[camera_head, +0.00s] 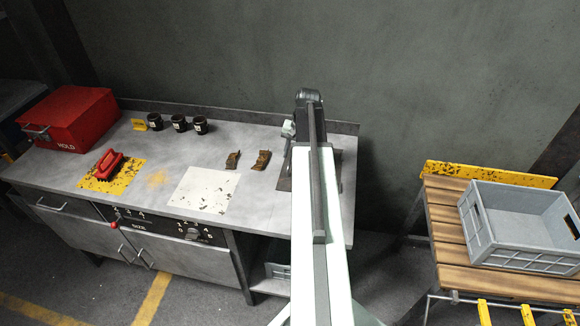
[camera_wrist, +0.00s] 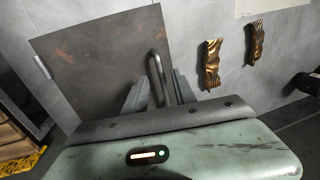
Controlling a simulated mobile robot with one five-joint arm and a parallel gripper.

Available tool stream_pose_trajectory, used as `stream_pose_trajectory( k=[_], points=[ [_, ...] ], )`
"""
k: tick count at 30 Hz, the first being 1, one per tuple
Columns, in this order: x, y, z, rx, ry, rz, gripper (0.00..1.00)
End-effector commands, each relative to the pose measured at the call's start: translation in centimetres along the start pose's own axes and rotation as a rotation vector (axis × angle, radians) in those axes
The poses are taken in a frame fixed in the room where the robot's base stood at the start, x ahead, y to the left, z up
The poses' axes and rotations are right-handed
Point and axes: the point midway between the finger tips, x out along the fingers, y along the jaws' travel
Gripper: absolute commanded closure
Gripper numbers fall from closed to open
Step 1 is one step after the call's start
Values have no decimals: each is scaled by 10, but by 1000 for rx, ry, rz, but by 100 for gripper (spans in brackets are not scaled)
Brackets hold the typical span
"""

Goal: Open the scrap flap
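The scrap flap (camera_wrist: 95,65) is a dark, rust-stained square plate. It appears to lie flat at the right end of the bench top; in the head view only parts of it (camera_head: 337,160) show beside my arm. A bent metal rod handle (camera_wrist: 159,68) stands at its right edge in the wrist view. My gripper (camera_wrist: 160,92) is open, one finger on each side of the handle. Whether either finger touches the handle, I cannot tell. My arm hides the gripper and handle in the head view.
Two crumpled brass-coloured pieces (camera_head: 233,159) (camera_head: 261,160) lie left of the flap. A grey crate (camera_head: 515,265) stands on a slatted table at right.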

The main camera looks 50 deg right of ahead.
Motion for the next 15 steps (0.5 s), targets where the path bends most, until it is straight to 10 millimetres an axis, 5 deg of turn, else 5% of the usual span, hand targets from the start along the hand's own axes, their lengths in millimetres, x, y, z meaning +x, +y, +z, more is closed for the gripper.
stream_pose_trajectory(
  k=[3,13,15],
  points=[
    [26,2,0,0,0,0,68],
    [27,0,0,1,0,0,68],
    [27,1,0,1,0,0,87]
  ],
)
